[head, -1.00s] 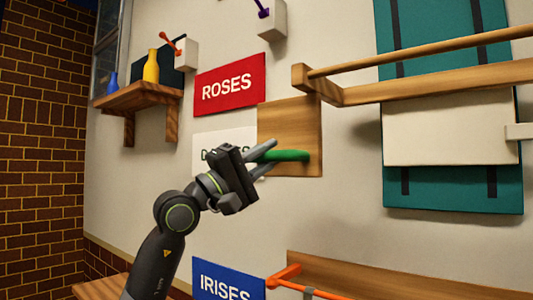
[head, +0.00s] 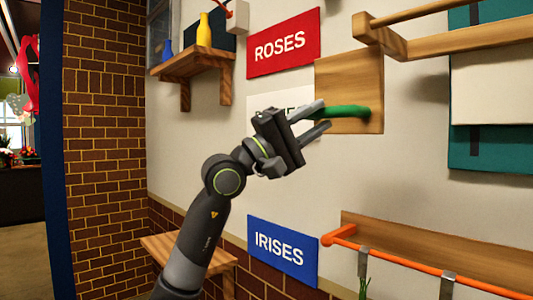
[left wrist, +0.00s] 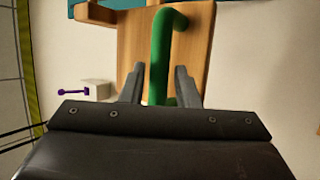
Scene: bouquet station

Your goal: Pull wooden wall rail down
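The wooden wall rail (head: 440,42) is at the upper right of the head view, joined to a square wooden panel (head: 350,80) on the wall. A green handle (head: 348,111) sticks out from the panel's lower part. My left gripper (head: 322,116) is at the handle's near end, one finger on each side of it. In the left wrist view, the green handle (left wrist: 163,50) runs between the spread fingers of my left gripper (left wrist: 159,85), with gaps on both sides. My right gripper is out of view.
Red ROSES sign (head: 283,44) and blue IRISES sign (head: 282,250) hang on the wall. A white sign (head: 265,105) is partly hidden by my gripper. A lower rail with an orange bar (head: 420,267) is at right. A small shelf with vases (head: 190,67) and a lower wooden ledge (head: 170,245) are at left.

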